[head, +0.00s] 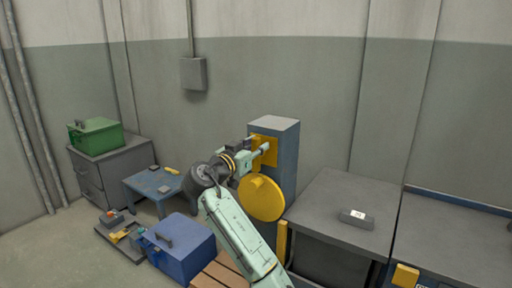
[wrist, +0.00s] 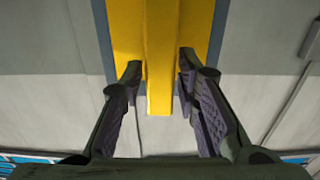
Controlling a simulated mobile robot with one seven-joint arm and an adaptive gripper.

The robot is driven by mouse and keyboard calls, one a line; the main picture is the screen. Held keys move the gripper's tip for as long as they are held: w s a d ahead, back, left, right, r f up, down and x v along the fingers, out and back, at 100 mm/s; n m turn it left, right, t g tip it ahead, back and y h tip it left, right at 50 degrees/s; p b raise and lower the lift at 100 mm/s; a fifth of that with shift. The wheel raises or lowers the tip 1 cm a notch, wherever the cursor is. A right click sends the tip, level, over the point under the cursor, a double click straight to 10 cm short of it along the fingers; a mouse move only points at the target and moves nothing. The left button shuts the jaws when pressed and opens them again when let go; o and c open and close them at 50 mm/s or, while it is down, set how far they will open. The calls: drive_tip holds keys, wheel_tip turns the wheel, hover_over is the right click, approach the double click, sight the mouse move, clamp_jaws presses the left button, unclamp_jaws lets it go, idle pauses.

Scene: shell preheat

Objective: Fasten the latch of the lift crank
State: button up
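The lift crank is a blue-grey column (head: 287,135) with a large yellow disc (head: 262,199) on its front and a yellow plate (head: 257,138) near its top. In the wrist view a raised yellow bar (wrist: 161,60), which looks like the latch, stands out from the yellow plate (wrist: 127,35). My gripper (head: 262,152) is at the plate, above the disc. In the wrist view its fingers (wrist: 160,80) are apart, one on each side of the bar, with a gap showing on both sides. Gripper and arm hide part of the plate in the head view.
A grey bench (head: 335,205) with a small grey box (head: 357,218) stands right of the column. On the left are a blue toolbox (head: 180,250), a small blue table (head: 140,183) and a green box (head: 96,137) on a grey cabinet (head: 125,164). A wooden pallet (head: 222,272) lies beside my arm.

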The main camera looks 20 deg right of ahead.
clamp_jaws()
drive_tip(key=shift+a+f+b, duration=0.1)
drive_tip(key=shift+f+b, duration=0.05)
drive_tip(key=shift+b, duration=0.15)
drive_tip(key=shift+w+a+f+n+b, duration=0.15)
drive_tip(key=shift+w+n+b, duration=0.1)
drive_tip(key=shift+n+b, duration=0.65)
drive_tip(key=n, duration=0.3)
drive_tip(key=shift+w+a+n, duration=0.15)
drive_tip(key=shift+w+n, duration=0.1)
drive_tip(key=shift+n, duration=0.05)
drive_tip(key=shift+w+a+f+n+p, duration=0.3)
drive_tip(key=shift+n+p, duration=0.75)
drive_tip(key=shift+n, duration=1.05)
drive_tip(key=shift+w+f+n+p, duration=0.1)
drive_tip(key=shift+f+n+p, duration=0.25)
drive_tip(key=shift+n+p, duration=1.2)
drive_tip(key=shift+w+a+f+n+p, duration=0.2)
drive_tip(key=shift+f+n+p, duration=0.25)
drive_tip(key=shift+n, duration=2.2)
